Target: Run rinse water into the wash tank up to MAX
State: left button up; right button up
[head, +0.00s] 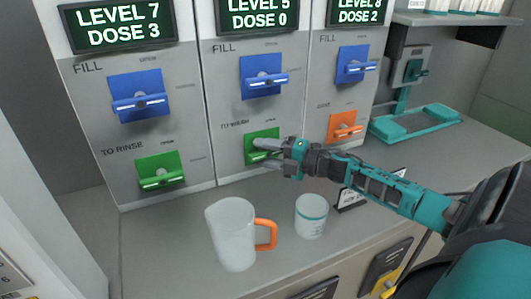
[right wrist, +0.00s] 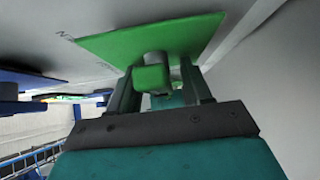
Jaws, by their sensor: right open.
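My right gripper (head: 265,149) is at the green valve (head: 251,152) marked TO WASH on the middle panel. In the right wrist view its two open fingers (right wrist: 158,84) stand either side of the green handle (right wrist: 152,77); contact cannot be told. The display (head: 256,14) above reads LEVEL 5, DOSE 0, and a blue FILL valve (head: 262,78) sits below it. The left panel has a display (head: 118,22) reading LEVEL 7, DOSE 3, a blue FILL valve (head: 140,101) and a green TO RINSE valve (head: 160,178). No MAX mark is readable. My left gripper is not in view.
The right panel has a display (head: 358,10) reading LEVEL 8, DOSE 2, a blue valve (head: 355,66) and an orange valve (head: 343,130). A jug (head: 232,235) with orange handle and a cup (head: 311,216) stand on the counter below my gripper. A teal stand (head: 415,122) is right.

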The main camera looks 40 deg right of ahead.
aim_at(271, 154)
jog(key=shift+p+v, duration=0.3)
jog(key=shift+v, duration=3.4)
